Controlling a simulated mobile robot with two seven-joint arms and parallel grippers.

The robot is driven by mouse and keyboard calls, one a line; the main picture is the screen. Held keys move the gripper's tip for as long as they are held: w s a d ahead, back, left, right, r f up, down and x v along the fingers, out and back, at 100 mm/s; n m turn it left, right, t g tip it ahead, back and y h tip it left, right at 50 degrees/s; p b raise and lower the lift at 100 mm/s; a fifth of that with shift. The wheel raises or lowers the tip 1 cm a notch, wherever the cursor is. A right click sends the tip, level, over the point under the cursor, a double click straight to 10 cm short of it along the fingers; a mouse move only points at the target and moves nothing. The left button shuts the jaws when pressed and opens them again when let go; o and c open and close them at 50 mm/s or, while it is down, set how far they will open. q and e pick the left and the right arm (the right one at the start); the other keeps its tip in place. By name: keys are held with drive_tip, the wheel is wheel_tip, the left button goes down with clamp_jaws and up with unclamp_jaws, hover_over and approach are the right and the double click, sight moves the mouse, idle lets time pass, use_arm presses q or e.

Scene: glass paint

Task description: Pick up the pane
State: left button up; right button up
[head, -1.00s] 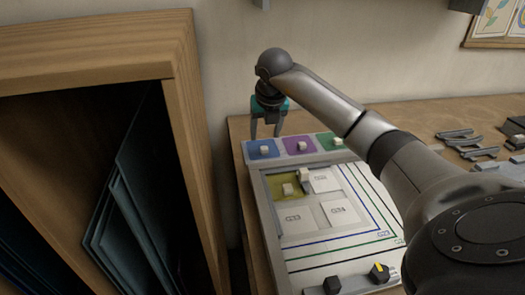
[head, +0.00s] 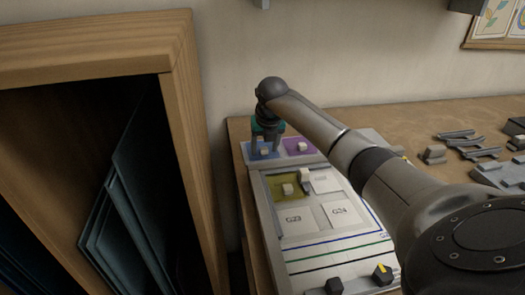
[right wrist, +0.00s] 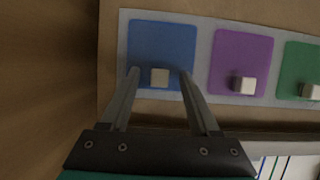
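A blue pane (head: 262,151) with a pale knob lies at the left end of a light strip on the table; it also shows in the right wrist view (right wrist: 162,40). A purple pane (head: 300,146) and a green pane (right wrist: 302,68) lie to its right, each with a knob. An olive pane (head: 285,184) with a knob sits in the upper left cell of the board. My right gripper (right wrist: 160,72) is open over the blue pane, its fingers on either side of the knob (right wrist: 159,77). Whether they touch the knob is unclear. My left gripper is out of view.
The board (head: 295,262) has cells marked G23 and G24 and dark knobs (head: 333,284) at its front. A wooden cabinet (head: 185,120) with glass sheets (head: 120,225) stands at the left. Grey holders (head: 470,145) lie at the right.

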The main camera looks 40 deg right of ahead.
clamp_jaws()
idle(0.3)
idle(0.4)
